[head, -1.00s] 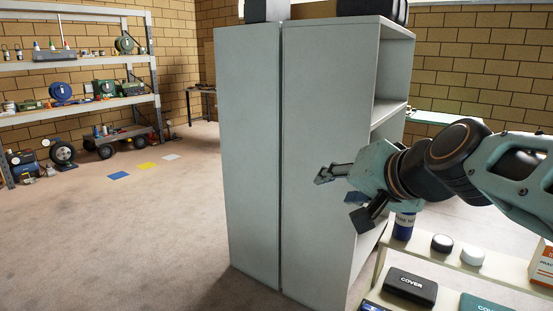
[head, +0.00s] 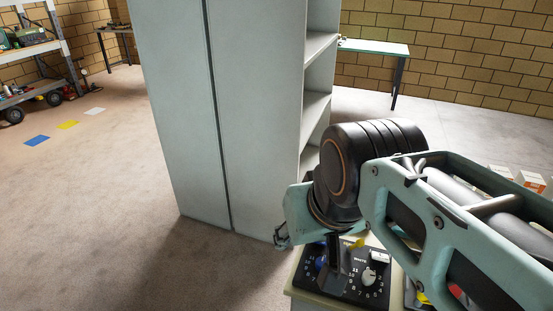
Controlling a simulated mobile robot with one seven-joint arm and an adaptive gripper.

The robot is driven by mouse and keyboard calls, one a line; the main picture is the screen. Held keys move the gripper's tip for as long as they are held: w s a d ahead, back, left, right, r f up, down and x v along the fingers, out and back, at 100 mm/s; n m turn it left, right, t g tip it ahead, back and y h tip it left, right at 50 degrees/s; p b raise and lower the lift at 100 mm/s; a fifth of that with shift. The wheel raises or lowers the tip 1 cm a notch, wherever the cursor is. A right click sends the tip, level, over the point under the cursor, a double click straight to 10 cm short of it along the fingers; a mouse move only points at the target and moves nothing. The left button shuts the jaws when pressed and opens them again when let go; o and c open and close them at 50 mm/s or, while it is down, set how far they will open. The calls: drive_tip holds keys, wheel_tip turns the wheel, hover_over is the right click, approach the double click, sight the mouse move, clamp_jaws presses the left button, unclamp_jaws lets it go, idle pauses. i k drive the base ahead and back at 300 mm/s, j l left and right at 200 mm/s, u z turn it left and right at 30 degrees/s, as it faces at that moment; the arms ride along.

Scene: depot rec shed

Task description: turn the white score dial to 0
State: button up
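The white score dial (head: 369,276) is a small white knob on a black score panel (head: 345,290) with a ring of printed numbers around it. I cannot read which number it points at. A "WHITE" label is partly visible above it. My gripper (head: 309,243) points down over the left part of the panel, to the left of the white dial and apart from it. Its fingers look spread with nothing between them. My wrist and forearm hide part of the panel's upper and right sides.
The panel rests on a pale stand (head: 293,285) at the bottom. A tall grey cabinet (head: 185,110) stands close behind and left of it. Yellow and blue parts show beside my gripper. A green-topped table (head: 375,47) stands at the back. Open carpet lies at the left.

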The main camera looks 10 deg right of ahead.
sight(368, 278)
drive_tip(key=l+z, duration=0.5)
drive_tip(key=z, duration=0.2)
drive_tip(key=k+j+z, duration=0.1)
drive_tip(key=j+z, duration=0.55)
drive_tip(key=j, duration=0.5)
drive_tip(key=i+l+u, duration=0.2)
drive_tip(key=l, duration=0.45)
drive_tip(key=k+j, duration=0.05)
drive_tip(key=k, duration=0.05)
